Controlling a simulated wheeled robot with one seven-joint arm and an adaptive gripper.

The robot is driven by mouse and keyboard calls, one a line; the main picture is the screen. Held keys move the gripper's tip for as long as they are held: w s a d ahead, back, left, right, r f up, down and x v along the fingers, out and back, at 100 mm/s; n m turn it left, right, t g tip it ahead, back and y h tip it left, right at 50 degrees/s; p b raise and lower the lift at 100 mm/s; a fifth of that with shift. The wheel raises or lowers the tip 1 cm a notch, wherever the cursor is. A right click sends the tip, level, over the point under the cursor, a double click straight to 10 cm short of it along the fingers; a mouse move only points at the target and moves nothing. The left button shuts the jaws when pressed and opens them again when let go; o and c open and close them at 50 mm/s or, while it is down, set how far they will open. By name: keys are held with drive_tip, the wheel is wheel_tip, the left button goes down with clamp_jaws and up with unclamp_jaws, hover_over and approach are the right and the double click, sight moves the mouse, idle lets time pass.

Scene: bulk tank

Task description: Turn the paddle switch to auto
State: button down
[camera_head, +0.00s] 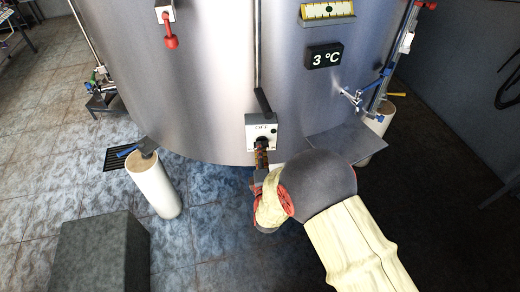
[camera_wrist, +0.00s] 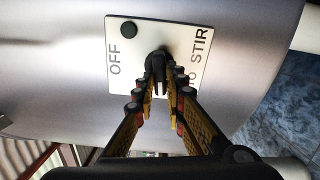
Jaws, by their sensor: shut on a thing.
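The paddle switch is a dark knob (camera_wrist: 158,62) on a white plate (camera_wrist: 185,38) on the tank's steel wall. In the wrist view the plate reads OFF at left and STIR at right. A third label ending in O is partly covered by my right finger. My gripper (camera_wrist: 158,92) is shut on the knob, one finger on each side, from below in the wrist view. The plate also shows in the head view (camera_head: 254,136), with my gripper (camera_head: 261,146) over its lower part. The fingers hide much of the paddle, so its exact pointing is hard to tell.
A dark-handled rod (camera_head: 263,100) hangs just above the plate. A red lever (camera_head: 171,42) is at upper left, a 3 °C display (camera_head: 325,57) at upper right. A grey shelf (camera_head: 347,141) juts out to the right. A dark block (camera_head: 99,255) stands at lower left.

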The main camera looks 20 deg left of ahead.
drive_tip(key=shift+f+n, duration=0.1)
drive_tip(key=shift+n, duration=0.2)
drive_tip(key=c, duration=1.8)
unclamp_jaws()
drive_tip(key=shift+c, duration=0.2)
drive_tip(key=shift+s, duration=0.1)
drive_tip(key=v, duration=1.1)
drive_tip(key=shift+s, duration=0.4)
